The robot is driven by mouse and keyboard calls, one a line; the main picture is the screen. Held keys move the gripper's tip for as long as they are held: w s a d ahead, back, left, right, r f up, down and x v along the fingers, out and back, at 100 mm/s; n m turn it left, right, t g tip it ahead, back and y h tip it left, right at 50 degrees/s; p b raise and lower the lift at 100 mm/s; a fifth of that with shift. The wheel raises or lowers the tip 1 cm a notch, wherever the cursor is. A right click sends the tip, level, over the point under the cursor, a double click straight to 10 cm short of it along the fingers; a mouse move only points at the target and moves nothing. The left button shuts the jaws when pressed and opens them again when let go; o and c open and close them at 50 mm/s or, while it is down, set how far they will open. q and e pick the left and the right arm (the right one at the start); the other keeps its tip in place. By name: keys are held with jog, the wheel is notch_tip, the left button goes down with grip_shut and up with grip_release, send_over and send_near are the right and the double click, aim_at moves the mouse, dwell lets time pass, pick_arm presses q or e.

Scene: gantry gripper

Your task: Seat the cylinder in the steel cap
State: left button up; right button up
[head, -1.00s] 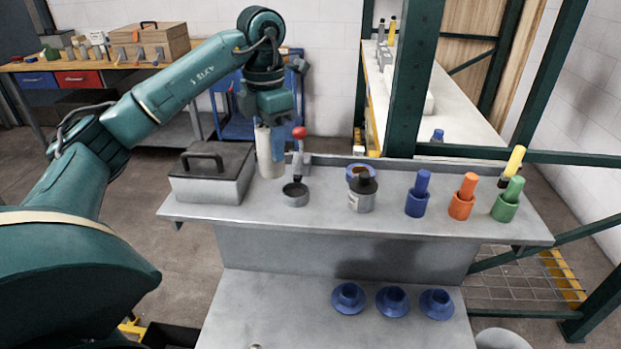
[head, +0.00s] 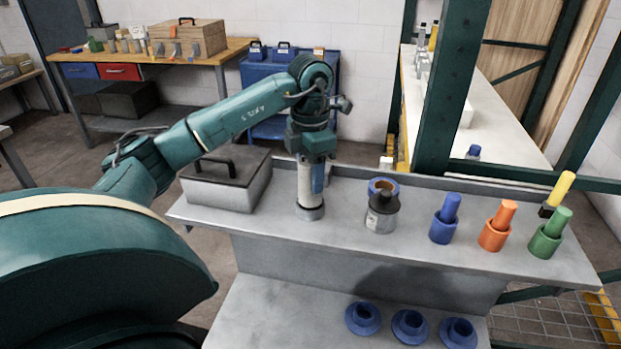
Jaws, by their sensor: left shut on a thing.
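My left gripper (head: 313,168) points down over the upper bench and is shut on a pale cylinder (head: 306,190). My right gripper is not in view.
A lidded grey box (head: 228,180) stands close on the left. A steel can with a black top (head: 382,212) stands to the right, before blue (head: 443,226), orange (head: 494,234) and green (head: 546,241) holders. Blue flanged cups (head: 362,318) sit on the lower shelf.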

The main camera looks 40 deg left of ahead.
pick_arm(q)
jog(key=shift+f, duration=0.8)
jog(key=shift+f, duration=0.1)
jog(key=o, duration=1.3)
jog(key=shift+f, duration=0.1)
